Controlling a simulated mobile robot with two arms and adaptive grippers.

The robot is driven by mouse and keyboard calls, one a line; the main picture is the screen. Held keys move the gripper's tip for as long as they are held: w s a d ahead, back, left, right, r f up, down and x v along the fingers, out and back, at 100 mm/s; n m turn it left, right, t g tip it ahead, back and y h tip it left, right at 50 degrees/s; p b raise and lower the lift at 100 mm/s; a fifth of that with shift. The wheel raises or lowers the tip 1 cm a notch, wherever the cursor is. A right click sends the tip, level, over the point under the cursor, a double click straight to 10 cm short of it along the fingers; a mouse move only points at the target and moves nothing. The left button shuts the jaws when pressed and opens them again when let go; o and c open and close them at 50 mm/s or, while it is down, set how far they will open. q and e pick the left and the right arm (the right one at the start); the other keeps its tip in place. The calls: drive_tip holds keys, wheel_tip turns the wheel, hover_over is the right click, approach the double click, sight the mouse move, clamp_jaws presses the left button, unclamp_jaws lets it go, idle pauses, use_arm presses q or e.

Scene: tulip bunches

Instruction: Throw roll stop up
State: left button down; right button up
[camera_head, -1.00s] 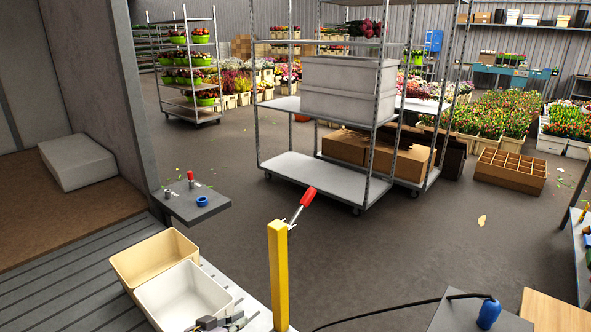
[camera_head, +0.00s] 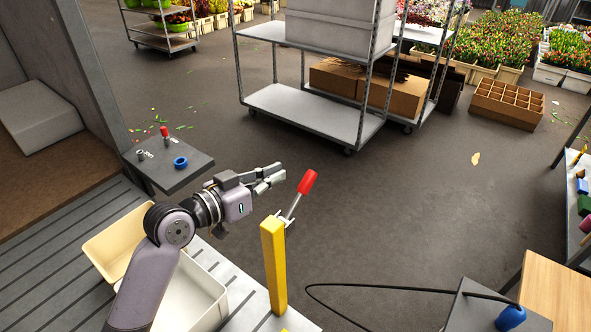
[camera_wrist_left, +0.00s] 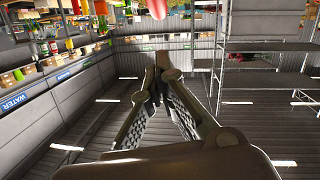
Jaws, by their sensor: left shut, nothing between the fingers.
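The roll stop looks to be the lever with a red grip (camera_head: 308,182) and a short metal arm (camera_head: 292,207), mounted at the top of a yellow post (camera_head: 273,265). The lever slants up and to the right from the post. My left gripper (camera_head: 280,174) is just left of the red grip in the head view, with its fingers pointing toward it. It is shut and empty, and a small gap shows between it and the grip. In the left wrist view its fingers (camera_wrist_left: 160,70) meet, and a blurred red end (camera_wrist_left: 156,8) shows at the top edge. My right gripper is out of view.
A grey control panel (camera_head: 180,165) with a small red lever and a blue ring stands left of my gripper. Cream and white bins (camera_head: 115,240) sit beneath my left arm. A black cable (camera_head: 350,288) runs at lower right. The floor beyond the post is open.

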use_arm(q)
drive_tip(key=w+d+f+p, duration=0.1)
drive_tip(key=w+d, duration=0.1)
drive_tip(key=w+d+f, duration=0.2)
drive_tip(key=shift+w+d+f+p, duration=0.1)
drive_tip(key=shift+w+f+p, duration=0.05)
drive_tip(key=shift+p, duration=0.25)
drive_tip(key=shift+d+f, duration=0.1)
drive_tip(key=shift+f, duration=0.15)
drive_tip(key=shift+w+f, duration=0.1)
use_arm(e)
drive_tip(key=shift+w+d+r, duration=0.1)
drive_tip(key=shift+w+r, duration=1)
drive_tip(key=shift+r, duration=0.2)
